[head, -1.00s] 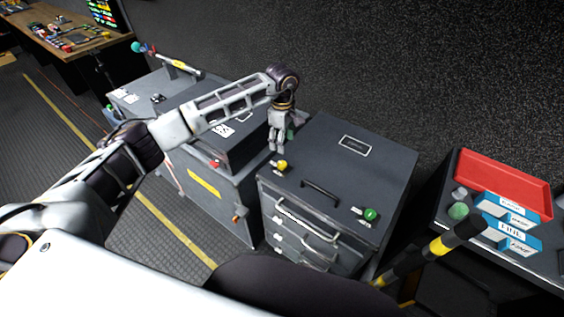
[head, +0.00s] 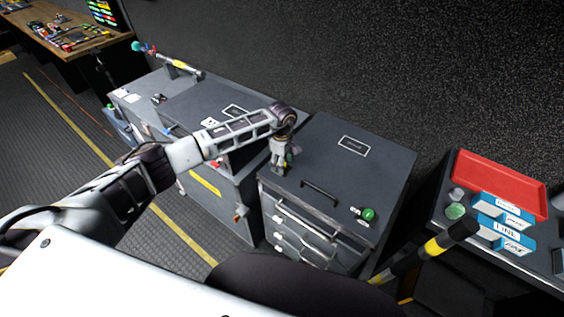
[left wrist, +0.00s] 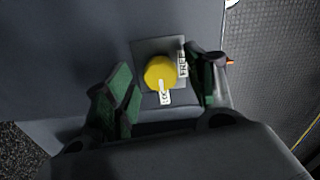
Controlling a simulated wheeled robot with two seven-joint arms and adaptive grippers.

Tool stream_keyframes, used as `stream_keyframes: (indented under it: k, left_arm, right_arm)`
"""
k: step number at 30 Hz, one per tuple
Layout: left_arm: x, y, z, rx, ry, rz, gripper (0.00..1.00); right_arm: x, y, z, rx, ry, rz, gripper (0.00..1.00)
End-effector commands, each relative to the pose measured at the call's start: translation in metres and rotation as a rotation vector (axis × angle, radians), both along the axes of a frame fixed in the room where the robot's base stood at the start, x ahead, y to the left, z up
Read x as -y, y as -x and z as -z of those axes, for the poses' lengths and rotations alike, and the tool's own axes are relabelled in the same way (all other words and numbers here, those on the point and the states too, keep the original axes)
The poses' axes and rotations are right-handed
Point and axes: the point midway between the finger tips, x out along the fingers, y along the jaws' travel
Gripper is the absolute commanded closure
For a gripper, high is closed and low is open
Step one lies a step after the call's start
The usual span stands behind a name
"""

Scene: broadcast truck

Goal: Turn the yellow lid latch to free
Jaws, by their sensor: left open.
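The yellow lid latch (left wrist: 158,70) is a round knob on a small grey plate, seen in the left wrist view. A FREE label (left wrist: 183,64) is at its right and a LOCK label (left wrist: 164,97) just below it. The knob's pale pointer mark faces the LOCK label. My left gripper (left wrist: 161,88) is open, with one green-padded finger on each side of the knob; I cannot tell whether either touches it. In the head view, my left gripper (head: 281,168) is over the front left corner of the drawer case lid (head: 345,170) and hides the latch. My right gripper is not in view.
A black handle (head: 320,191) and a green knob (head: 368,214) are on the same lid. Another grey case (head: 225,190) stands to the left, under my arm. A red tray (head: 505,180) and a yellow-and-black striped bar (head: 432,248) are on the right.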

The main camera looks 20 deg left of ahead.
Motion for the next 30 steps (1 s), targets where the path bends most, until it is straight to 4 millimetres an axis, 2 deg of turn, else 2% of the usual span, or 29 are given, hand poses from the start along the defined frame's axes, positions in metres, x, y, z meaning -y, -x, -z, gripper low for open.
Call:
stream_keyframes:
  k: [11, 22, 30]
  left_arm:
    - [-0.0001, 0.0002, 0.0040, 0.000, 0.000, 0.000, 0.45]
    - [-0.0001, 0.0001, 0.0037, 0.000, 0.000, 0.000, 0.91]
    - [-0.0002, 0.0000, 0.0037, 0.000, 0.000, -0.012, 0.92]
  right_arm:
    - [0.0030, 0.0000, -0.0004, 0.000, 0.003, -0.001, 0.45]
    - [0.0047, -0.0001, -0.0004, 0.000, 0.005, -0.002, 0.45]
    - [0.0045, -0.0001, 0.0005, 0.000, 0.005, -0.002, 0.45]
